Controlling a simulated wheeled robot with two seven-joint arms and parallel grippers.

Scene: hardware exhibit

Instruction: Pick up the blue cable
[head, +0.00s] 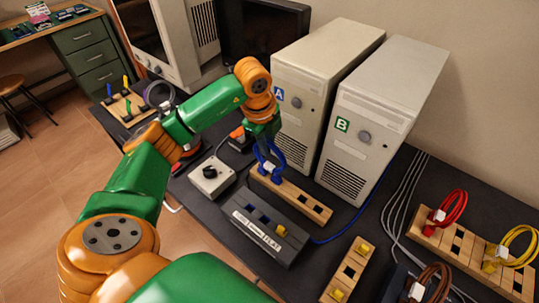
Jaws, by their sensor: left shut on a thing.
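The blue cable (281,158) is a coiled bundle with a white tag or tie, just above the left end of a wooden block with square holes (306,205). My left gripper (266,147) reaches down over it and is shut on the top of the coil. Whether the coil's lower end touches the block or a hole in it I cannot tell. The fingers are partly hidden by the coil and the wrist. My right gripper is out of view.
Two beige computer towers, A (318,60) and B (383,100), stand close behind the cable. A black switch box (262,228) and a grey knob box (211,178) stand in front. Red (452,208) and yellow (521,243) cables sit in a wooden rack at right.

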